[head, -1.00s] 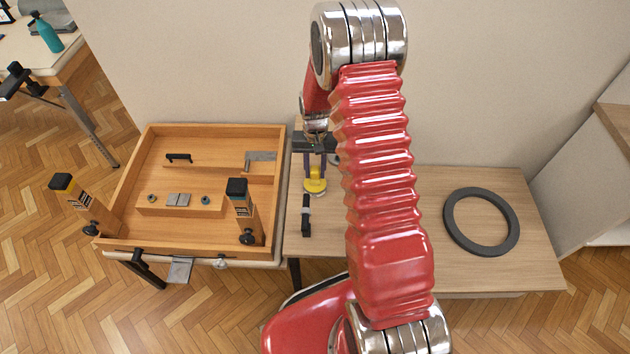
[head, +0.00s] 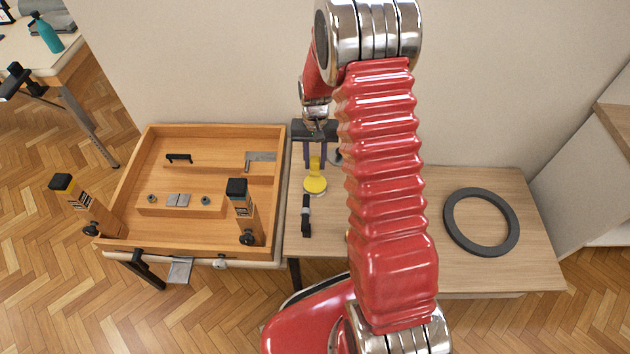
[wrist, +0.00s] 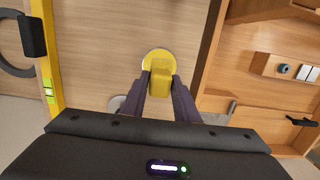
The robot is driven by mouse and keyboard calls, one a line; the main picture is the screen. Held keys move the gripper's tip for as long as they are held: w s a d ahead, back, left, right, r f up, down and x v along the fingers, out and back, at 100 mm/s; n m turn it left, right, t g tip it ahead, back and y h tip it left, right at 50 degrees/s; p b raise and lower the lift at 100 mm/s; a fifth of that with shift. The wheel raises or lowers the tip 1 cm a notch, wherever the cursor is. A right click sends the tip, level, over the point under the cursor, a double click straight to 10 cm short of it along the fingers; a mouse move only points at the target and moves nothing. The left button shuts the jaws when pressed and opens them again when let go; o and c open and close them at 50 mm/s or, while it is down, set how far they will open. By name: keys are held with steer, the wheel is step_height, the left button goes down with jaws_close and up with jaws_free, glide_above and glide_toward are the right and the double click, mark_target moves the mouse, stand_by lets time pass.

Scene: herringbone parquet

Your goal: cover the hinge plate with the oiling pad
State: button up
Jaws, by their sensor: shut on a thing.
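The oiling pad is a yellow round pad with a yellow grip (head: 315,184); in the wrist view it shows between the fingertips (wrist: 158,54). My gripper (head: 316,160) is shut on its grip, at the left end of the right-hand table; it shows in the wrist view too (wrist: 161,82). Whether the pad touches the tabletop is unclear. The hinge plate (head: 179,200) is a small silver plate on a wooden block inside the wooden tray, left of my gripper. It is uncovered. Part of it shows at the right edge of the wrist view (wrist: 306,72).
The wooden tray (head: 138,160) has raised walls; two black-topped posts (head: 238,200) stand at its front. A black clamp-like tool (head: 306,215) lies in front of the pad. A dark ring (head: 450,225) lies on the right-hand table.

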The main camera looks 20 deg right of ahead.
steer(key=w+a+r+n, duration=0.2)
steer(key=a+r+n, duration=0.3)
steer(key=a+r, duration=0.6)
step_height(320, 180, up, 4)
steer(key=shift+w+r, duration=0.1)
steer(key=shift+w, duration=0.1)
steer(key=shift+s, duration=0.15)
